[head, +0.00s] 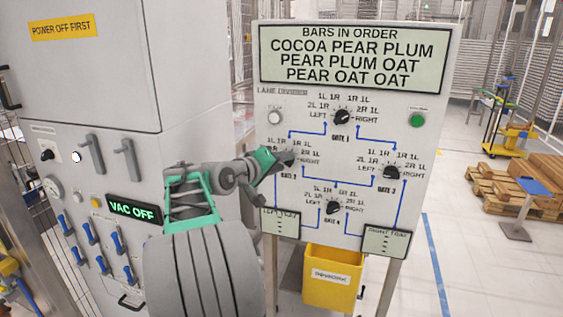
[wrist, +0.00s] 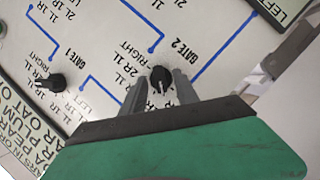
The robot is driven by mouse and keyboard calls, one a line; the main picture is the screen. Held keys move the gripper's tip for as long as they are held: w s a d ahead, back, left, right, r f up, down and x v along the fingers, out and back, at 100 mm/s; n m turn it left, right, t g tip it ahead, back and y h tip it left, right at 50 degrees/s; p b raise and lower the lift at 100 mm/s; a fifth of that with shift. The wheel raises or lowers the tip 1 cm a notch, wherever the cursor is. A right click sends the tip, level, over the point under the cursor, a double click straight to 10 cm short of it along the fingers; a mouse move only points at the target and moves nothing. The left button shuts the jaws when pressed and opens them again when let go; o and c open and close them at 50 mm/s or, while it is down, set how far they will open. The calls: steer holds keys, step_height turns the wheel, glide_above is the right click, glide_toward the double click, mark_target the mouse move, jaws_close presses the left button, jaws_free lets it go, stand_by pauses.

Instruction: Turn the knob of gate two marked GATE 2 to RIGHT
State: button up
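The GATE 2 knob (wrist: 161,76) is black with a white mark and sits on the pale lane divider panel (wrist: 110,25). In the wrist view its mark points down the picture, away from the word RIGHT. My gripper (wrist: 159,84) is open, with one finger on each side of the knob and small gaps showing. In the head view my gripper (head: 283,162) reaches the panel at this knob (head: 291,157) from the left. It hides the LEFT side of the dial there; the word RIGHT shows beside it.
The GATE 1 knob (head: 342,116), GATE 3 knob (head: 391,171) and GATE 4 knob (head: 333,207) are on the same panel. A sign (head: 352,60) lists bars. A grey cabinet (head: 100,70) with a VAC OFF display stands left. A yellow bin (head: 331,279) hangs below.

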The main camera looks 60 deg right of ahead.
steer(key=shift+c, duration=0.5)
jaws_close()
